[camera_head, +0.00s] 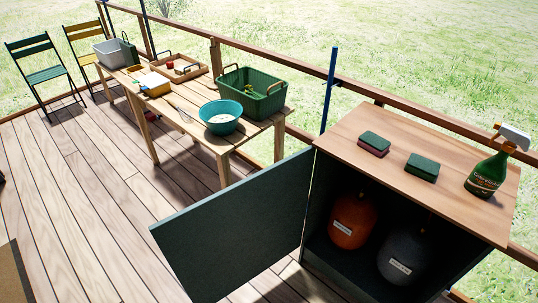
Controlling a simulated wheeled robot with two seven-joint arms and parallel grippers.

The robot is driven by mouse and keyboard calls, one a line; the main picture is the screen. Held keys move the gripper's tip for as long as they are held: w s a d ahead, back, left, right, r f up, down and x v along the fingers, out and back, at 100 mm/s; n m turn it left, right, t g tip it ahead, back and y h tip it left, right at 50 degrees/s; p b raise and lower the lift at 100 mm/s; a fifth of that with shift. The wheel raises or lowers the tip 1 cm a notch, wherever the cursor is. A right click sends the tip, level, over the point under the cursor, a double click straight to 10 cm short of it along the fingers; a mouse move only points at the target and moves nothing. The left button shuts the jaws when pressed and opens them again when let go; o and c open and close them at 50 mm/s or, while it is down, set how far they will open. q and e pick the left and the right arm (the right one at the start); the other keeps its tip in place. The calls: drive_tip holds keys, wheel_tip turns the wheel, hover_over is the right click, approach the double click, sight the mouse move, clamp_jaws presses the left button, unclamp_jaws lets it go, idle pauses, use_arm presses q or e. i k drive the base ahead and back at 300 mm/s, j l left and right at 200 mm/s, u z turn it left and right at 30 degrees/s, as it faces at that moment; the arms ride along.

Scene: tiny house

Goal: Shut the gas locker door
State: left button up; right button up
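The gas locker (436,205) stands at the right with a wooden top and a dark green body. Its dark green door (240,235) is swung wide open to the left, with its hinge side at the locker's left front edge. Inside the locker stand an orange gas bottle (353,221) and a grey gas bottle (405,257), each with a white label. Neither of my grippers shows in the head view.
Two sponges (422,167) and a green spray bottle (489,172) stand on the locker top. A wooden table (176,120) with a teal bowl (220,117) and green crate (252,92) stands behind the door. The deck (75,200) left of the door is mostly clear.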

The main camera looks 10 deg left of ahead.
sight(217, 244)
drive_tip(key=j+z, duration=0.3)
drive_tip(key=j, duration=0.45)
drive_tip(key=k+j+z, duration=0.1)
drive_tip(key=j+z, duration=0.25)
drive_tip(key=j, duration=0.4)
drive_tip(key=j+z, duration=0.25)
drive_tip(key=j, duration=0.25)
drive_tip(key=j+z, duration=0.3)
drive_tip(key=j, duration=0.2)
drive_tip(key=j+z, duration=0.25)
drive_tip(key=j, duration=0.3)
drive_tip(key=k+j+z, duration=0.1)
drive_tip(key=j+z, duration=0.15)
drive_tip(key=j, duration=0.2)
drive_tip(key=k+j+z, duration=0.25)
drive_tip(key=j, duration=0.25)
drive_tip(key=j+z, duration=0.3)
drive_tip(key=j, duration=0.25)
drive_tip(key=j+z, duration=0.3)
drive_tip(key=j, duration=0.3)
